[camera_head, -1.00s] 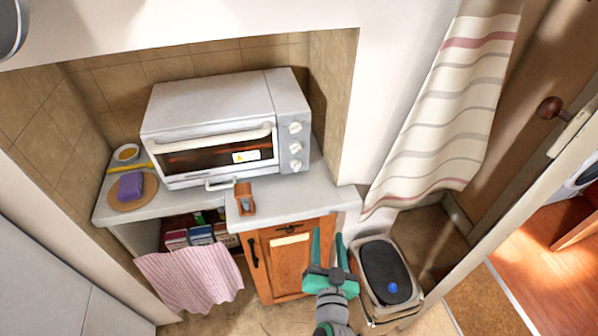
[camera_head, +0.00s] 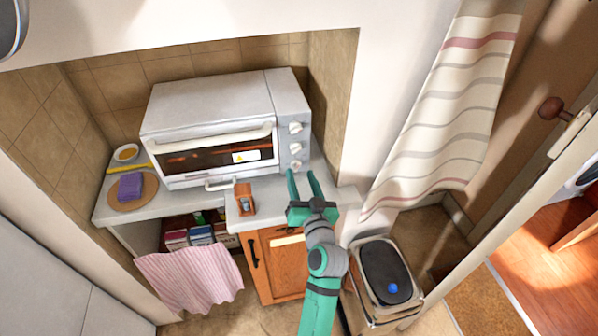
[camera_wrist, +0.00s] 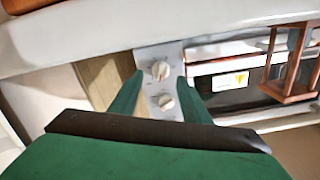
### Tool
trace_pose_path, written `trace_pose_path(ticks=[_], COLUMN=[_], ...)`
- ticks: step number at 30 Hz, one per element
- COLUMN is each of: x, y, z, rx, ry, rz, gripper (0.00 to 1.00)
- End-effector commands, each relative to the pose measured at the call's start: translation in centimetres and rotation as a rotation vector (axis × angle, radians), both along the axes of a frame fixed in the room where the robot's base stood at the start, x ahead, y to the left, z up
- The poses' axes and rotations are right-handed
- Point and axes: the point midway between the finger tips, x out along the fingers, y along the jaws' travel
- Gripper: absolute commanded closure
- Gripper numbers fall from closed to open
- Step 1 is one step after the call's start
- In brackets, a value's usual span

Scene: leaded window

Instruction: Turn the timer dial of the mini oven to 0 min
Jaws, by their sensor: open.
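The mini oven (camera_head: 210,105) stands on the counter, its door shut. Its right-hand panel carries a column of three white dials: top (camera_head: 295,128), middle (camera_head: 295,149) and bottom (camera_head: 296,164). Which one is the timer is not legible. My gripper (camera_head: 301,174) is open and empty, in front of and just below the panel in the head view. The wrist view looks upside down; two dials show there, one with a red mark (camera_wrist: 160,70) between the fingertips and another (camera_wrist: 166,101) deeper between the fingers. No contact with a dial is clear.
A small brown holder (camera_head: 245,205) stands on the counter's (camera_head: 270,194) front edge, beside my gripper. A purple sponge (camera_head: 131,186) on a round board lies left of the oven. A bin (camera_head: 390,275) stands on the floor right of the cabinet, near a striped curtain (camera_head: 445,120).

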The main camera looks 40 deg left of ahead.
Motion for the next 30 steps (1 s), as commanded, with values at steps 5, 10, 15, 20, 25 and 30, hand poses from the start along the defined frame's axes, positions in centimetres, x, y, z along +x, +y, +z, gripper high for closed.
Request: trace_pose_path(ticks=[5,10,15,20,25,30], x=[1.4,1.9,2.0,2.0,2.0,2.0], y=[1.7,2.3,2.3,2.3,2.3,2.3], z=[0.1,0.0,0.0,0.0,0.0,0.0], rx=[0.001,0.000,0.000,0.001,0.001,-0.029], ry=[0.000,0.000,0.000,0.001,0.001,-0.034], rz=[0.002,0.000,0.000,0.000,0.000,0.000], gripper=[0.57,0.57,0.57,0.71,0.97,0.97])
